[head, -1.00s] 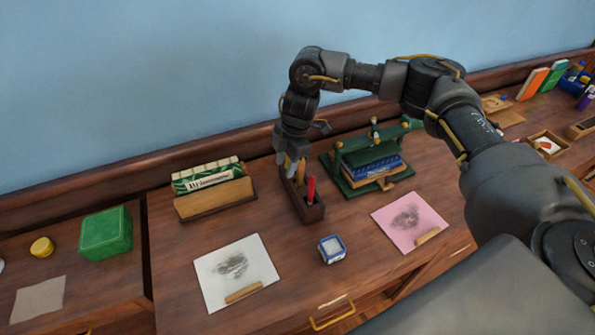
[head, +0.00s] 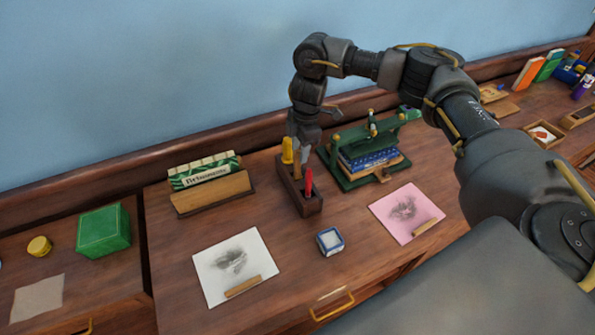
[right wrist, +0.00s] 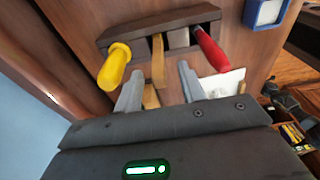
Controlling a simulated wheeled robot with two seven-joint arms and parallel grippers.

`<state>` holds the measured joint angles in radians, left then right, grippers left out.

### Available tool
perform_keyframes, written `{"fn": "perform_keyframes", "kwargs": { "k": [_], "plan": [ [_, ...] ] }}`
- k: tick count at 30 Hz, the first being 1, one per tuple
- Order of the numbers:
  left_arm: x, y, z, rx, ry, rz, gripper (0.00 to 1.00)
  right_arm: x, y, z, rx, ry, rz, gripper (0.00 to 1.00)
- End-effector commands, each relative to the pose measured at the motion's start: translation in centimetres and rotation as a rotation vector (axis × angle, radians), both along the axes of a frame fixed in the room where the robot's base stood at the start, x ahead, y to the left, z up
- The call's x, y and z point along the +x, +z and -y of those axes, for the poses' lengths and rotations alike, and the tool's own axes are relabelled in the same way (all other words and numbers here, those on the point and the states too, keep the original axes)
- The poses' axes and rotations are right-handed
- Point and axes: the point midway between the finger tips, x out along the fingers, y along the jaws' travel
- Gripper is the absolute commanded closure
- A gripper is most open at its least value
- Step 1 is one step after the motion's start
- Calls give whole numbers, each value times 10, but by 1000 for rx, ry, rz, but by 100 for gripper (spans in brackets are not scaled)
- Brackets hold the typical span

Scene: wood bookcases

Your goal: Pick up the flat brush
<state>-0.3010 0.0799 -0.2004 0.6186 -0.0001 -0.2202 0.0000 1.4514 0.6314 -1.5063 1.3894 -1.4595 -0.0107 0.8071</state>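A dark wooden tool holder (head: 313,208) stands on the desk with upright tools in it. A yellow-handled tool (head: 287,150) is at its back end and a red-handled tool (head: 309,183) at its front end; they also show in the right wrist view, yellow (right wrist: 115,65) and red (right wrist: 211,48). Between them is a flat tan wooden handle (right wrist: 157,62), which appears to be the flat brush; its bristles are not visible. My right gripper (head: 303,147) points down over the holder's back. In the right wrist view its fingers (right wrist: 160,90) are apart, with the tan handle in line with the gap.
A green press with blue books (head: 368,160) stands close to the right of the holder. A file rack (head: 210,192) is at left. A blue-and-white box (head: 330,241), a white sheet (head: 235,266) and a pink sheet (head: 405,212) lie in front.

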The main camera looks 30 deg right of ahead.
Motion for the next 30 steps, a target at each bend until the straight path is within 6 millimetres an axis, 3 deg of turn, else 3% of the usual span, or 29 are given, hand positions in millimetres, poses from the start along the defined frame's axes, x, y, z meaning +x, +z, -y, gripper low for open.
{"fn": "perform_keyframes", "kwargs": {
  "k": [7, 12, 20, 30],
  "plan": [
    [1, 20, 0, 0, 0, 2, 64, 1, -26, -4, -2, 0, -5, 60],
    [2, 23, 0, -1, 1, 4, 64, 2, -47, -6, -1, 0, -3, 60],
    [2, 23, 0, -1, 1, 4, 64, 2, -52, -6, 0, 0, -1, 60],
    [2, 23, 0, -1, 1, 4, 64, 2, -51, -6, 0, 0, -1, 100]
  ]
}}
